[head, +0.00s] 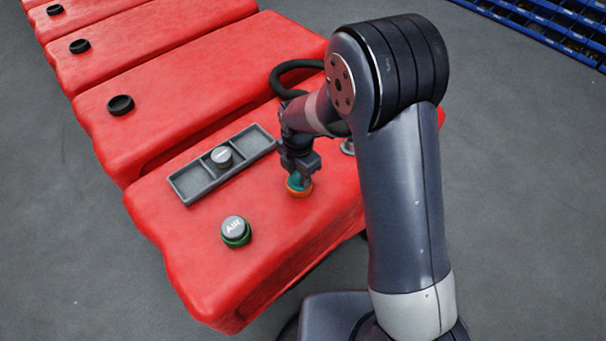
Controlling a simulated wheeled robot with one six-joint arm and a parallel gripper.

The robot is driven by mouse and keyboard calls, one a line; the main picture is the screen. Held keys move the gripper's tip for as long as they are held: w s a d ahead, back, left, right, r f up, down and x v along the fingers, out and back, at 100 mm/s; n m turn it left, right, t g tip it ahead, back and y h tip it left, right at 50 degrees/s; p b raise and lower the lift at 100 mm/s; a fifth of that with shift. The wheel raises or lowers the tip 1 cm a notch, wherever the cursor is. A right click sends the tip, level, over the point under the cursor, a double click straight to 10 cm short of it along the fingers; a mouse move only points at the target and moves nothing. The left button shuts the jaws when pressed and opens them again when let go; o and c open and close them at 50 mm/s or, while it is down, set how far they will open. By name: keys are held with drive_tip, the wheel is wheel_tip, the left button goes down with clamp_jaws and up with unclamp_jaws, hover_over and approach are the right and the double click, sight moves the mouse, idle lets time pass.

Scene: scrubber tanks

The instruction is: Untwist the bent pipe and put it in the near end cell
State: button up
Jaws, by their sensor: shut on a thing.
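My gripper (298,178) points down over the nearest red tank and is shut on a small teal piece (296,183). This piece sits at an orange collar (299,191) on the tank top. The fingers hide most of it, so I cannot tell its full shape or whether it is the bent pipe. A black curved pipe or hose (289,70) shows behind my arm, its far end hidden. The grey tray (176,187) lies left of my gripper; its near end cell (194,180) is empty, and a grey round cap (221,156) sits in the middle cell.
A grey cap marked AIR (234,228) sits in a green collar on the near part of the tank. A metal fitting (347,147) is partly hidden behind my arm. More red tanks (180,80) with black ports stand behind. Blue bins (550,25) are far right.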

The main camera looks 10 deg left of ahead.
drive_tip(key=shift+s+f, duration=0.2)
drive_tip(key=shift+f, duration=0.15)
drive_tip(key=shift+n, duration=0.8)
clamp_jaws()
drive_tip(key=shift+d+n+b, duration=0.1)
drive_tip(key=shift+n+b, duration=0.2)
drive_tip(key=shift+n, duration=0.3)
